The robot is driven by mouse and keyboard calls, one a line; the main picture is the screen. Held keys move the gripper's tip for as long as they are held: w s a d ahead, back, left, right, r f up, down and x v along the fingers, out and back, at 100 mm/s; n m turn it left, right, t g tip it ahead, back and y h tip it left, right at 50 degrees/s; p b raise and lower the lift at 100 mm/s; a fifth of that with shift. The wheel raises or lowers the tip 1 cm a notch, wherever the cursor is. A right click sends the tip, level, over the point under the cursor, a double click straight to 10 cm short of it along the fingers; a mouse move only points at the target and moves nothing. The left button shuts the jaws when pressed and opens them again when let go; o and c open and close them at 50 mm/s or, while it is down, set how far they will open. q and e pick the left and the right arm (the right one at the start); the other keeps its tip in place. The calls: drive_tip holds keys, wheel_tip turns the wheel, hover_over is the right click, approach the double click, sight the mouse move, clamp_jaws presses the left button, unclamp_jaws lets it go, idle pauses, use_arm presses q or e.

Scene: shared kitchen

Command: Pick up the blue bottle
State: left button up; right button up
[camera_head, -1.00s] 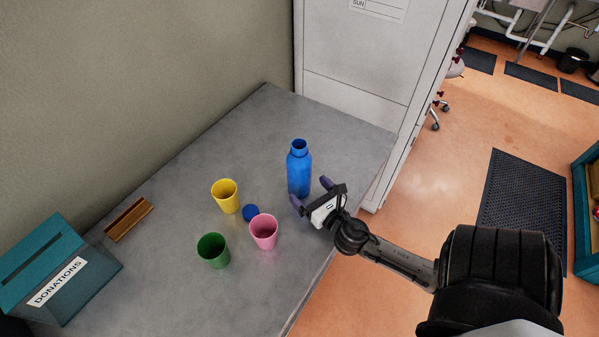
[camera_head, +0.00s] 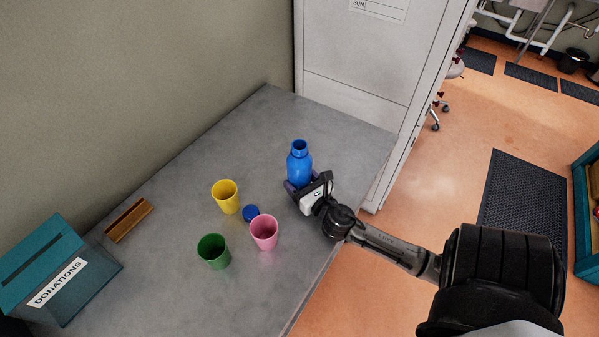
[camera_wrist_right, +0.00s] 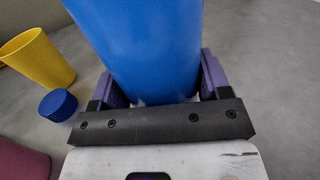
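The blue bottle (camera_head: 300,167) stands upright on the grey table, its mouth open at the top. My right gripper (camera_head: 306,184) is low at the bottle, with one finger on either side of its lower body. In the right wrist view the bottle (camera_wrist_right: 148,45) fills the space between the purple finger pads of the gripper (camera_wrist_right: 160,88). The pads lie close against its sides; whether they press on it I cannot tell. My left gripper is not in view.
On the table (camera_head: 170,290) stand a yellow cup (camera_head: 226,197), a pink cup (camera_head: 264,233) and a green cup (camera_head: 213,251), with a blue cap (camera_head: 250,213) among them. A brown wooden block (camera_head: 129,221) and a donations box (camera_head: 60,270) are at left. A white cabinet (camera_head: 350,70) stands behind.

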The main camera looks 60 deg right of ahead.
sight(307, 179)
drive_tip(key=c, duration=0.6)
drive_tip(key=shift+r, duration=0.2)
drive_tip(key=shift+r+p, duration=0.3)
drive_tip(key=shift+r, duration=0.05)
drive_tip(key=shift+r+p, duration=0.85)
drive_tip(key=shift+r, duration=0.7)
drive_tip(key=shift+s+d+r+p, duration=0.35)
drive_tip(key=shift+s+r, duration=0.75)
drive_tip(key=shift+s, duration=0.8)
drive_tip(key=shift+s+d+r+p, duration=0.3)
drive_tip(key=shift+s+r, duration=0.85)
drive_tip(key=shift+s, duration=0.75)
drive_tip(key=shift+s+d+r+p, duration=0.35)
drive_tip(key=shift+s+r, duration=0.75)
drive_tip(key=shift+s, duration=0.8)
